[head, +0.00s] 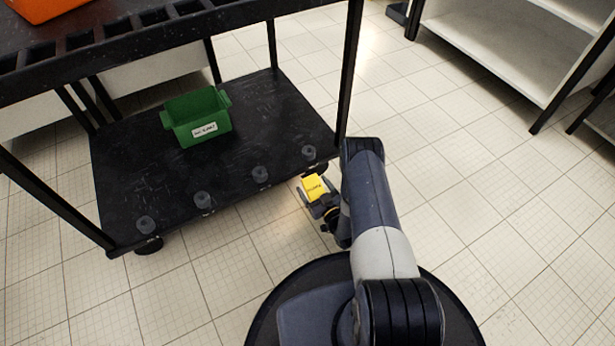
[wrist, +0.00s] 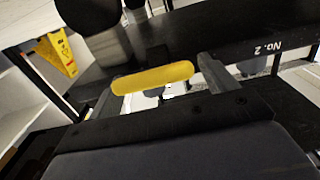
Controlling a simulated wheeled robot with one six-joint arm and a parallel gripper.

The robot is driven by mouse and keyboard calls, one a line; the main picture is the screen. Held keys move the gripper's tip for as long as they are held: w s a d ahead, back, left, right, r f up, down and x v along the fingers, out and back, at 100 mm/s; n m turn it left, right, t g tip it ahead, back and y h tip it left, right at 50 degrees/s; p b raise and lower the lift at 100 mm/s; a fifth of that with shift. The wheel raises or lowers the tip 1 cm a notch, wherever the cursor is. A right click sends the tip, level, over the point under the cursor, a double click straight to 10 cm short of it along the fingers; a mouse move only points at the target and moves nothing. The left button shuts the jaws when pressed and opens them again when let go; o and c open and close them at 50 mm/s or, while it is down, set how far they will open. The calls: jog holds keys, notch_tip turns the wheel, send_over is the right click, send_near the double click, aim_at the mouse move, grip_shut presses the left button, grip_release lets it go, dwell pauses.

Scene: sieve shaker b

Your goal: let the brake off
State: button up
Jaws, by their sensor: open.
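A yellow brake pedal (head: 314,187) with dark lettering sticks out at the black cart's (head: 238,176) front right corner, low near the floor. In the wrist view the pedal (wrist: 152,78) shows edge-on as a rounded yellow bar. My gripper (head: 320,200) is open at this pedal. In the wrist view its two fingers (wrist: 160,88) stand left and right of the bar, close to its ends. I cannot tell whether they touch it. The caster beside the pedal is mostly hidden under the shelf.
A labelled green bin (head: 197,117) stands on the cart's lower shelf; an orange bin (head: 45,8) is on top. A cart post rises close to my arm. White shelving (head: 500,65) is at the back right. The tiled floor (head: 490,190) on the right is clear. A yellow sign (wrist: 60,55) shows in the wrist view.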

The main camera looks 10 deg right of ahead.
jog(key=shift+w, duration=0.25)
jog(key=shift+r, duration=0.1)
jog(key=c, duration=1.4)
